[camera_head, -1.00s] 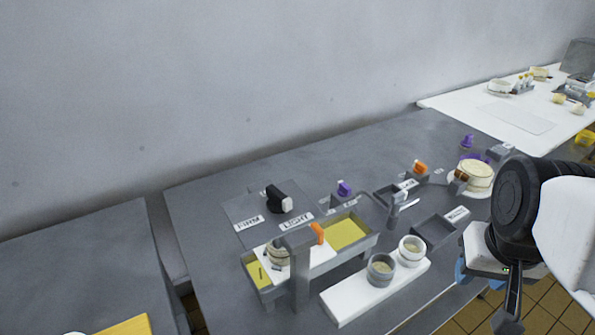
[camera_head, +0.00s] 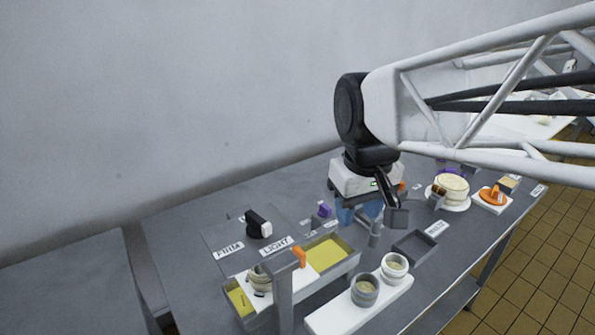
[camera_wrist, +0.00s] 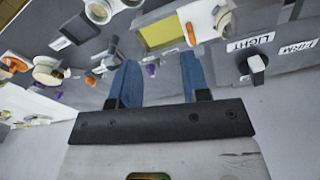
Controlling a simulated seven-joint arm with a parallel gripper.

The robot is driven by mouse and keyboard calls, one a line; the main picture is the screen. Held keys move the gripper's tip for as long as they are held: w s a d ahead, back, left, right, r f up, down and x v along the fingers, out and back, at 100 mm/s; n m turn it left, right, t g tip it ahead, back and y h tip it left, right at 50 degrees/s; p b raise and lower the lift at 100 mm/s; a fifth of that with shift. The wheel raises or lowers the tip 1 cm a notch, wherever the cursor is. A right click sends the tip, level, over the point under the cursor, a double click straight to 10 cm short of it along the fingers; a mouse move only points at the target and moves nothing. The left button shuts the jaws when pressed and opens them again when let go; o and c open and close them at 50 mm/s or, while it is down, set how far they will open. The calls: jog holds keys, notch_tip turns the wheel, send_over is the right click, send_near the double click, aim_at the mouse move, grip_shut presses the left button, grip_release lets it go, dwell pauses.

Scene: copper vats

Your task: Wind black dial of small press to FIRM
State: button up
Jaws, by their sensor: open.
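The black dial (camera_head: 255,222) sits on a grey plate beside the press, its white end facing the LIGHT label (camera_head: 276,246). The FIRM label (camera_head: 228,250) is left of LIGHT. The press (camera_head: 284,302) has a grey post, an orange part and a yellow-floored tray. My gripper (camera_head: 360,212) is open and empty above the bench, right of the dial and apart from it.
A purple knob (camera_head: 324,209) stands between the dial and my gripper. A white board (camera_head: 340,318) with two cups is in front. An empty grey tray (camera_head: 415,246) and a pale round cheese (camera_head: 450,187) are at the right. The wall is close behind.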

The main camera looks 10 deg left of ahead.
aim_at(258, 218)
jog(key=a+r+n, duration=0.1)
jog(key=a, duration=0.4)
jog(key=a+r+n, duration=0.1)
jog(key=a+n, duration=0.1)
jog(key=a, duration=0.4)
jog(key=a+n+g, duration=0.1)
jog(key=a+n, duration=0.1)
jog(key=a, duration=0.4)
jog(key=shift+w+a+r, duration=0.25)
jog(key=shift+r, duration=0.15)
jog(key=shift+f, duration=0.1)
jog(key=shift+f, duration=3.8)
grip_shut()
